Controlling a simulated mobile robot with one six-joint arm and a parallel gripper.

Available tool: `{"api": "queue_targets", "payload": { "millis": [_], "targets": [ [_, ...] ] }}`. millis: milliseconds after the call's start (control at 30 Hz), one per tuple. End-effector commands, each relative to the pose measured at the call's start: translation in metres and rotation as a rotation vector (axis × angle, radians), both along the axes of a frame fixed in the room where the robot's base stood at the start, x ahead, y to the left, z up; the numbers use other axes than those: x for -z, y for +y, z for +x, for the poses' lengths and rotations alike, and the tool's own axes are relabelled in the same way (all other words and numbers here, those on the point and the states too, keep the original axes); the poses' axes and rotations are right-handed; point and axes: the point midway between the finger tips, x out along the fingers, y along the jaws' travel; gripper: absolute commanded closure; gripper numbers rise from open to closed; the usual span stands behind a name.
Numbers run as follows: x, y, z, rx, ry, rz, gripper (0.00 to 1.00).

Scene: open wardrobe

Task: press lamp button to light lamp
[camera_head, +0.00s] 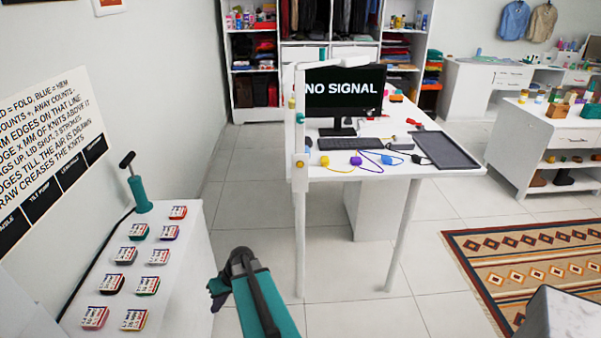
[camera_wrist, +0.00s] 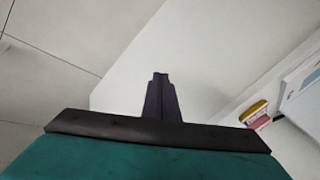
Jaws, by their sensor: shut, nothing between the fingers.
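A tall white post (camera_head: 300,215) with a short arm at its top stands at the near left corner of the desk; it may be the lamp, but I cannot tell for sure. It carries a small teal part (camera_head: 299,118) and a small yellowish spot (camera_head: 300,163), and I cannot tell whether either is a button. No lit lamp is clear. My gripper (camera_head: 216,294) is low, left of the desk and beside the white cabinet. In the wrist view my gripper (camera_wrist: 160,76) is shut and empty, over a pale surface.
The white cabinet (camera_head: 185,270) at left holds several labelled bundles and a teal pump (camera_head: 138,188). The desk (camera_head: 345,172) holds a monitor (camera_head: 342,88), keyboard (camera_head: 338,143), yarn balls and dark tray (camera_head: 444,150). Floor is free between cabinet and desk. A rug (camera_head: 525,265) lies right.

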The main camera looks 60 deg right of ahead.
Motion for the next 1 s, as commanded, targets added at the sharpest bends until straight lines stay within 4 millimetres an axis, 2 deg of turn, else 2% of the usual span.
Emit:
{"api": "queue_targets", "payload": {
  "millis": [33,233,467,600,767,1000],
  "targets": [
    [-0.012,-0.022,0.005,0.024,-0.038,-0.008,1.0],
    [-0.061,-0.099,0.014,0.097,-0.18,-0.047,1.0],
    [-0.121,-0.186,0.007,0.175,-0.331,-0.118,1.0],
    [-0.158,-0.237,-0.006,0.221,-0.413,-0.172,1.0],
    [-0.203,-0.291,-0.027,0.269,-0.499,-0.242,1.0],
    [-0.268,-0.363,-0.07,0.334,-0.61,-0.356,1.0]
  ]
}}
